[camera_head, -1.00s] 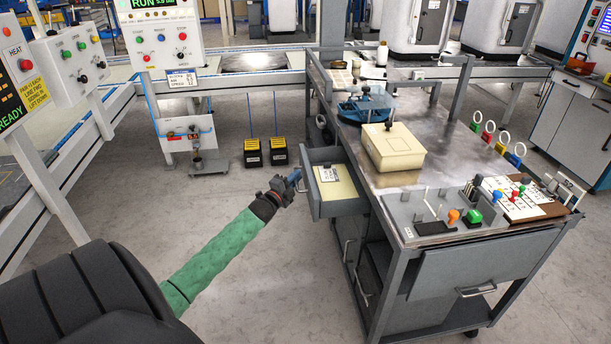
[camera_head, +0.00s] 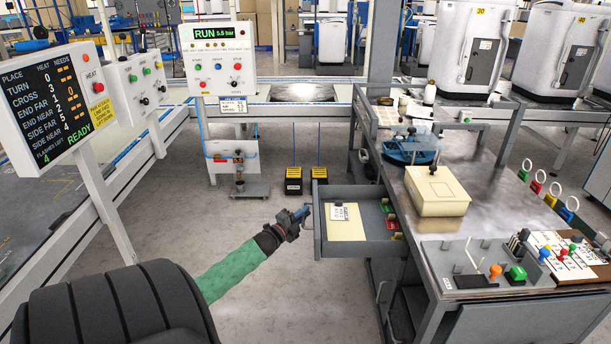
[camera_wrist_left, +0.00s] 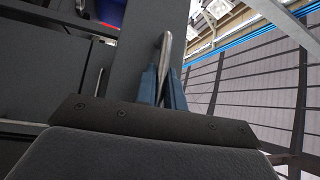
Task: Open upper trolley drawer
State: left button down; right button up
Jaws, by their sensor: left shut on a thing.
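The upper trolley drawer (camera_head: 340,248) stands pulled out to the left of the grey trolley (camera_head: 470,219). Inside it lie a cream sheet or pad with a white label (camera_head: 345,222) and small red and green items (camera_head: 390,217). My left gripper (camera_head: 302,214) is at the drawer's outer front, at handle height. In the left wrist view the blue fingers (camera_wrist_left: 161,88) are shut on the metal drawer handle (camera_wrist_left: 165,50), beside the grey drawer front (camera_wrist_left: 140,40). My right gripper is out of view.
A cream lidded box (camera_head: 437,195), a blue round device (camera_head: 410,152) and a control panel with coloured knobs (camera_head: 490,265) are on the trolley top. Two black-and-yellow blocks (camera_head: 293,181) stand on the floor behind the drawer. The floor left of the drawer is free.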

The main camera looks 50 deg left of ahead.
pick_arm(q)
jog(key=shift+f, duration=0.1)
jog(key=c, duration=1.5)
grip_release()
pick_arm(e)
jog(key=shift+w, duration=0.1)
pick_arm(q)
jog(key=shift+s, duration=0.1)
jog(key=s, duration=0.5)
jog(key=s+f, duration=0.1)
jog(key=s, duration=0.1)
jog(key=shift+s+d, duration=0.3)
jog(key=shift+d, duration=0.05)
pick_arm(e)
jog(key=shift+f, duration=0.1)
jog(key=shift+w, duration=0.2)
